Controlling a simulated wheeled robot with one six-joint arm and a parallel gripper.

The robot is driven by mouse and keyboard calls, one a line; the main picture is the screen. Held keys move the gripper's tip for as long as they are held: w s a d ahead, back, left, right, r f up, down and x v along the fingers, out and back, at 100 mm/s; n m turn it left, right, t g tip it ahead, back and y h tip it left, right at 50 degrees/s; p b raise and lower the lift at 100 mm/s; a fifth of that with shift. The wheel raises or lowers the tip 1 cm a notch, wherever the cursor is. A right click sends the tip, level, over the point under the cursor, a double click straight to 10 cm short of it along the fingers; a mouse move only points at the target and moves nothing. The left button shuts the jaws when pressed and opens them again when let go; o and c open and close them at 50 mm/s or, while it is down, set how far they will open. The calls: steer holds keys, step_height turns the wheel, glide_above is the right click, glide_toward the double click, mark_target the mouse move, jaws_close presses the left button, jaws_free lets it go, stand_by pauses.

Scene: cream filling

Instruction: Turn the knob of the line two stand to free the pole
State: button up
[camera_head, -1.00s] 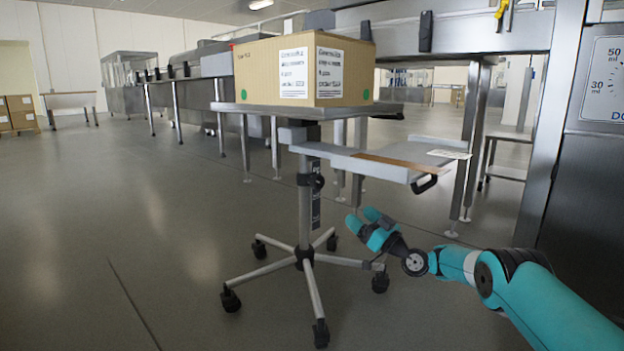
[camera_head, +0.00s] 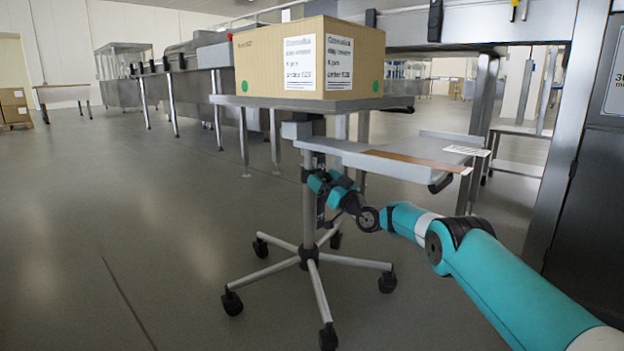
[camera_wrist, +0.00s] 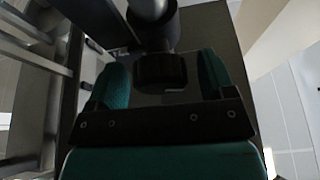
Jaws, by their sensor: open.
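The stand has an upright grey pole (camera_head: 308,222) on a wheeled star base and carries a flat top (camera_head: 270,103). My gripper (camera_head: 322,183) is at the pole, just under the side shelf. The black ribbed knob (camera_wrist: 160,70) shows in the wrist view, joined to a dark collar. There my gripper (camera_wrist: 161,80) is open, with one teal finger on each side of the knob and gaps visible between them. In the head view my gripper covers the knob.
A cardboard box (camera_head: 310,60) with labels sits on the stand's top. A side shelf (camera_head: 400,160) with a brown strip and a black handle (camera_head: 440,183) juts right above my arm. Steel machinery stands behind and right. The floor at left is clear.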

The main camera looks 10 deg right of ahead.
steer(key=shift+w, duration=0.1)
steer(key=c, duration=0.9)
steer(key=shift+a+n+g+y, duration=0.1)
steer(key=shift+n+g+y, duration=0.3)
steer(key=shift+n, duration=0.65)
steer(key=shift+n+g+y, duration=0.3)
steer(key=shift+n+y, duration=0.2)
steer(key=shift+n, duration=0.55)
steer(key=o, duration=0.9)
steer(key=shift+r+p, duration=0.1)
steer(key=shift+p, duration=0.2)
